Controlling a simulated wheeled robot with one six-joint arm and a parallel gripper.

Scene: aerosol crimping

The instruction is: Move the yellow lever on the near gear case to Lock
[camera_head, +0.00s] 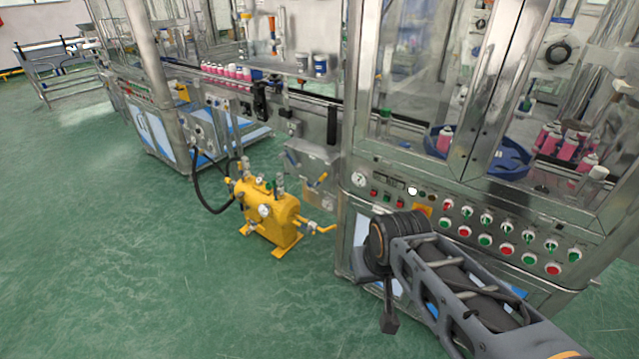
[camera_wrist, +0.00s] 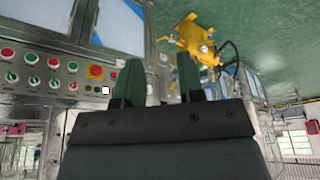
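A grey metal case (camera_head: 313,160) is mounted on the side of the machine line, left of the near cabinet, in the head view. A small yellow lever (camera_head: 323,177) shows at its lower front; its setting and any Lock marking are too small to read. My gripper (camera_wrist: 158,76) shows in the wrist view with its two dark green fingers apart and nothing between them. It is well away from the case, on the near side of the cabinet.
A yellow tank unit (camera_head: 268,212) with gauges, a black hose and a side handle stands on the floor below the case; it also shows in the wrist view (camera_wrist: 193,38). The cabinet's button panel (camera_head: 480,225) is close to my arm. Green floor is clear at left.

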